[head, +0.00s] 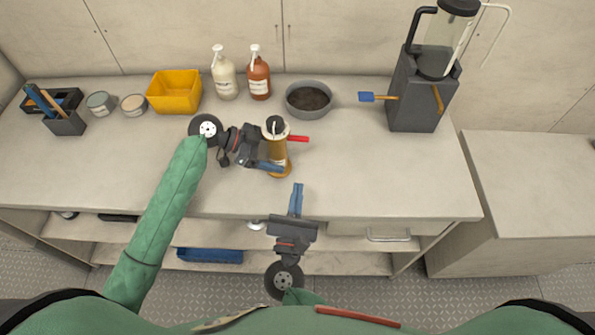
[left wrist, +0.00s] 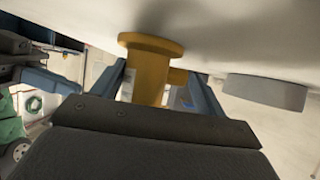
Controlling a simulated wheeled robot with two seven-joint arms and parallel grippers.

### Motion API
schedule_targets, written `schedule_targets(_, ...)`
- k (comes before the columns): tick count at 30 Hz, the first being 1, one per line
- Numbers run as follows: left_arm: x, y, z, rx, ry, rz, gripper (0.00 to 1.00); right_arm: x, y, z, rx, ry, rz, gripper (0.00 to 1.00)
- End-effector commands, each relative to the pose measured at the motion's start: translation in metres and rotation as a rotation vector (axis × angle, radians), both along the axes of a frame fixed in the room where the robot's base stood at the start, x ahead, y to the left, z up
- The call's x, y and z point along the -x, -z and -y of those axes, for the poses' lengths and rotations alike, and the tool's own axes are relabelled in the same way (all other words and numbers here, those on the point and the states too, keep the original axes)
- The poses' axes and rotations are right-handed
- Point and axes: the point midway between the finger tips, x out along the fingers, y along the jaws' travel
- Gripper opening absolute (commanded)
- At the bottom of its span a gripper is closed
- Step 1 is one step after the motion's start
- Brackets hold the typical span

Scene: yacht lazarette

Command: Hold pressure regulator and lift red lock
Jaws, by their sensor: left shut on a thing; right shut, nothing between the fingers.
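The pressure regulator (head: 277,150) stands upright near the front of the counter, an amber-yellow body with a black knob on top. The red lock (head: 299,139) sticks out to the right from its upper part. My left gripper (head: 275,157) reaches in from the left and is shut around the regulator's body. The left wrist view shows the yellow body and its round flange (left wrist: 151,42) between the blue fingers; the red lock does not show there. My right gripper (head: 298,186) is shut and empty, below and right of the regulator in the picture, apart from the red lock.
A grey bowl (head: 309,88) with dark contents, two pump bottles (head: 224,75) and a yellow bin (head: 155,90) stand behind. A grey machine (head: 417,92) stands at the right, with a blue-ended tool (head: 367,97) beside it. The counter (head: 390,170) right of the regulator is clear.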

Motion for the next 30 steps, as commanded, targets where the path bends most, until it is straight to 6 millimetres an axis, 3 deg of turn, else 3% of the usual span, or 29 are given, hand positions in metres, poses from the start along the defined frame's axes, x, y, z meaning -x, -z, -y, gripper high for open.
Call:
schedule_targets(1, 0.0, 0.0, 0.0, 0.0, 0.0, 0.0, 0.77, 0.0, 0.0, 0.0, 0.0, 0.0, 0.0, 0.0)
schedule_targets(4, 0.0, 0.0, 0.0, 0.0, 0.0, 0.0, 0.96, 0.0, 0.0, 0.0, 0.0, 0.0, 0.0, 0.0)
schedule_targets(5, 0.0, 0.0, 0.0, 0.0, 0.0, 0.0, 0.98, 0.0, 0.0, 0.0, 0.0, 0.0, 0.0, 0.0)
schedule_targets(17, 0.0, -0.003, -0.007, -0.002, -0.001, 0.0, 0.98, 0.0, 0.0, 0.0, 0.0, 0.0, 0.0, 0.0)
schedule_targets(30, 0.0, -0.04, -0.075, -0.003, 0.0, 0.001, 0.98, 0.0, 0.0, 0.0, 0.0, 0.0, 0.0, 0.0)
